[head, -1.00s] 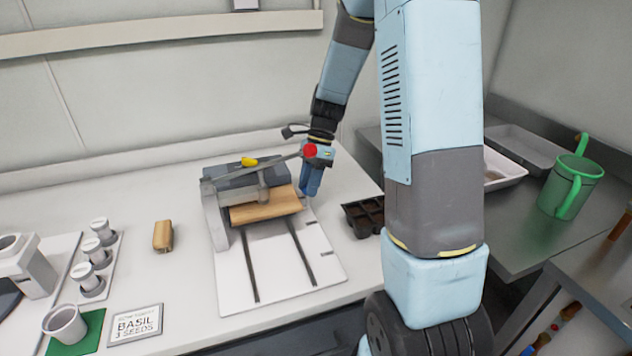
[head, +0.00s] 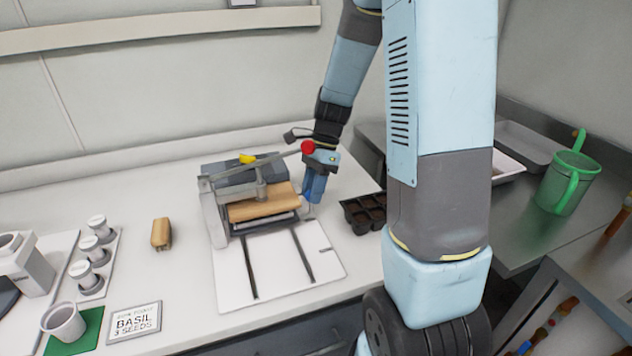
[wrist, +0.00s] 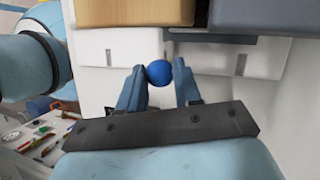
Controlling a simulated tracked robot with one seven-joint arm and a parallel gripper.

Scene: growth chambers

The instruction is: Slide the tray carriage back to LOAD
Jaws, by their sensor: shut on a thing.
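The press (head: 215,215) stands on a white base plate (head: 285,275) with two dark slots running toward the front. A wooden block (head: 262,206) hangs under its frame. The grey front edge of the tray carriage (head: 268,223) shows just below the block; most of the carriage is hidden beneath it. My gripper (head: 312,195) is at the right side of the press. In the wrist view my gripper (wrist: 158,85) is shut on a round blue knob (wrist: 159,73), one finger on each side. The knob is hidden in the head view. No LOAD label is readable.
The press lever with a red knob (head: 307,147) reaches over beside my wrist. A dark cell tray (head: 365,212) sits close to the right of the press. A tan block (head: 161,233) and a basil seed card (head: 135,322) lie to the left. The plate's front is clear.

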